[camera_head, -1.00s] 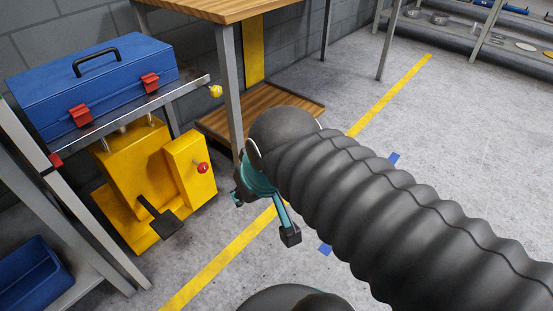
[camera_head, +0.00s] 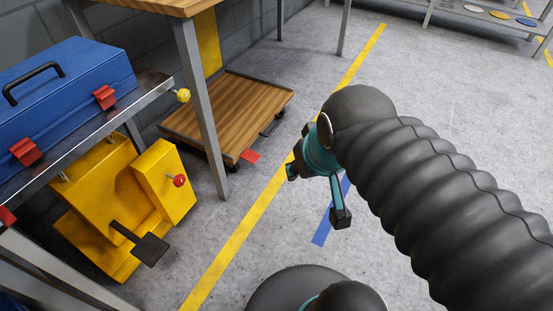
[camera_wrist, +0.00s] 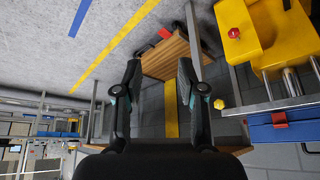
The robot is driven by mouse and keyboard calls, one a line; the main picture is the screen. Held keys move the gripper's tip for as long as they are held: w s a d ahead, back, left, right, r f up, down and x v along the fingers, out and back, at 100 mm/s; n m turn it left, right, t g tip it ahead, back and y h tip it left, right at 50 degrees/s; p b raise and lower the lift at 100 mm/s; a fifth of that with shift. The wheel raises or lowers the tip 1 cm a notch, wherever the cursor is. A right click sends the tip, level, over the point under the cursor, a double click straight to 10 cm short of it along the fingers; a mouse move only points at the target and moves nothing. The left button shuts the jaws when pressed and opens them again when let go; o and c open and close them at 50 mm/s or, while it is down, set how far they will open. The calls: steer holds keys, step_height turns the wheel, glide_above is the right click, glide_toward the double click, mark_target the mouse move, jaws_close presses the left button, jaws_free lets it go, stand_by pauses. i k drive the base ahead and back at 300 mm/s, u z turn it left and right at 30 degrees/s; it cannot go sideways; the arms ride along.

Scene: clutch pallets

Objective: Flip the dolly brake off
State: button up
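The dolly (camera_head: 225,105) is a low wooden platform on dark casters, partly under the workbench. Its red brake pedal (camera_head: 250,157) sticks out at the near corner, just above the floor. In the wrist view the dolly (camera_wrist: 170,58) lies ahead between the fingers, with the red pedal (camera_wrist: 165,33) at its edge. The pedal's exact tilt is too small to tell. My gripper (camera_head: 316,195) is to the right of the dolly, apart from it. In the wrist view my gripper (camera_wrist: 159,72) has its two fingers spread wide with nothing between them.
A workbench leg (camera_head: 203,110) stands at the dolly's near side. A yellow machine (camera_head: 115,205) with a red knob and black pedal stands left, below a shelf holding a blue toolbox (camera_head: 60,110). The floor right of the yellow line (camera_head: 250,220) is mostly clear.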

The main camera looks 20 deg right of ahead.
mark_target(251, 157)
steer(key=u, duration=1.75)
steer(key=k, duration=0.9)
steer(key=z, duration=0.95)
steer(key=i, duration=0.5)
steer(key=u, duration=0.05)
